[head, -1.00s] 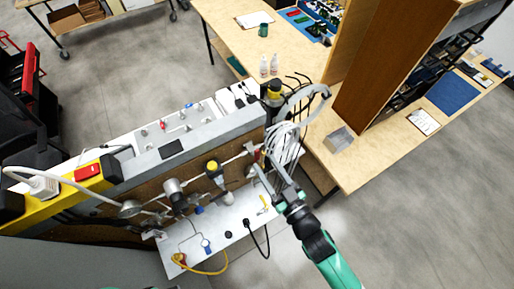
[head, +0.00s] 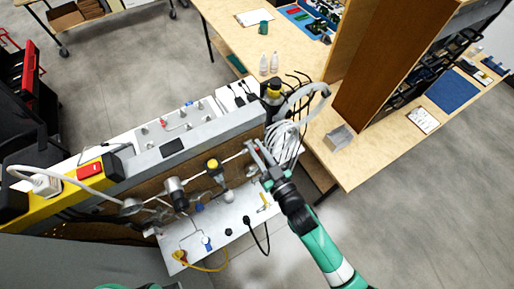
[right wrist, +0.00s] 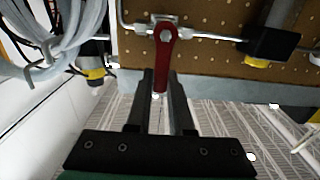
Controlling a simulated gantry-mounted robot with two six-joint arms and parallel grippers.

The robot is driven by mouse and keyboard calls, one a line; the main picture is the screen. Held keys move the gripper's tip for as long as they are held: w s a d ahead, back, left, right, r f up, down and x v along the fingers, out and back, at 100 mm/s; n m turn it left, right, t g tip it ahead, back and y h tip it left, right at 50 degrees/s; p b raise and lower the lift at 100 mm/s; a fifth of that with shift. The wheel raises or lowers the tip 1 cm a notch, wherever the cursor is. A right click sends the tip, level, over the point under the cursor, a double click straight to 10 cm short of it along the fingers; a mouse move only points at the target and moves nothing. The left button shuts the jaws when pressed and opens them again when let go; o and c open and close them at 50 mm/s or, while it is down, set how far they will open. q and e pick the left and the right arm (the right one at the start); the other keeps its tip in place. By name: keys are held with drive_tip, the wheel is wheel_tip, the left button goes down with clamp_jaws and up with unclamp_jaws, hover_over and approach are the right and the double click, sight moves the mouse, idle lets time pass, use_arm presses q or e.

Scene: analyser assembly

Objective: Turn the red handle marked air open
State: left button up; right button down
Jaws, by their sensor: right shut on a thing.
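The red handle (right wrist: 166,48) hangs from a metal valve on a thin horizontal pipe in front of a brown perforated panel, in the right wrist view. It points nearly straight down, across the pipe. My right gripper (right wrist: 161,82) is below the valve, its two black fingers shut on the handle's lower end. In the head view my right gripper (head: 260,153) reaches the right end of the pipe row, and the handle is mostly hidden there. Any marking on the handle cannot be read. My left gripper is out of view.
Coiled pale tubing (right wrist: 55,40) hangs close to the left of the handle. A black fitting with a yellow part (right wrist: 270,40) is at its right. A white shelf (head: 215,225) with cables lies below the panel (head: 150,190). A wooden bench (head: 365,150) stands at right.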

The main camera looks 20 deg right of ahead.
drive_tip(key=shift+a, duration=0.1)
idle(0.3)
drive_tip(key=a+f+n+b, duration=0.5)
drive_tip(key=n+b, duration=0.1)
drive_tip(key=n, duration=1.2)
drive_tip(key=shift+s+f, duration=0.15)
drive_tip(key=shift+s, duration=0.05)
idle(0.4)
drive_tip(key=c, duration=0.8)
unclamp_jaws()
drive_tip(key=shift+s+b, duration=0.1)
drive_tip(key=shift+b, duration=0.2)
